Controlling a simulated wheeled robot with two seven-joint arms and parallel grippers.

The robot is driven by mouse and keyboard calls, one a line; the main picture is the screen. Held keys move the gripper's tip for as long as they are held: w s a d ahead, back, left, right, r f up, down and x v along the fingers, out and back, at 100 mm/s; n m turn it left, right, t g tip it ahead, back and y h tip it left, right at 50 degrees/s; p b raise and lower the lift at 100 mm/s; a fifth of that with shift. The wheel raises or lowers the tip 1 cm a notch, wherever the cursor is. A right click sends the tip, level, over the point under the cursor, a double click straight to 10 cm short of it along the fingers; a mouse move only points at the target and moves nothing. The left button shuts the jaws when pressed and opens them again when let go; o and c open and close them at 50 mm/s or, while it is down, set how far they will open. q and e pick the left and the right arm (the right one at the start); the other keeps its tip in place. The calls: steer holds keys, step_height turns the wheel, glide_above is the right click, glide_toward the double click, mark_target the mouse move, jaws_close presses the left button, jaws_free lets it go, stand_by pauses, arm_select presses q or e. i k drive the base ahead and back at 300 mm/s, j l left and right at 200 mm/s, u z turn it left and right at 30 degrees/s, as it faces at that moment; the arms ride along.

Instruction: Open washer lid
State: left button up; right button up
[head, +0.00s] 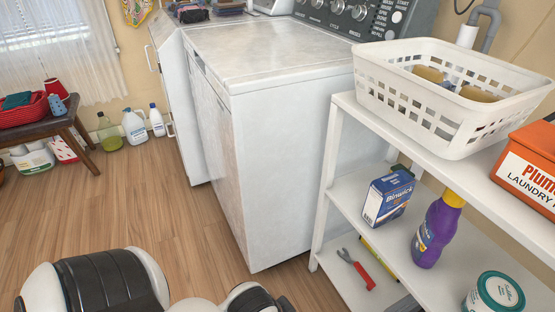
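The white washer (265,165) stands in the middle of the head view, against the back wall. Its lid (270,50) lies flat and closed on top, with nothing resting on it. A grey control panel (352,15) with several knobs rises behind the lid. Parts of my own arms show at the bottom edge, low and well apart from the washer. Neither of my grippers is in the picture.
A white shelf unit (342,182) stands close to the washer's right, holding a white basket (447,115), a blue box (388,198) and a purple bottle (437,230). Another white appliance (172,85) stands left. The wooden floor (130,200) before the washer is clear.

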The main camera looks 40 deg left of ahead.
mark_target(230, 52)
steer(key=u, duration=1.95)
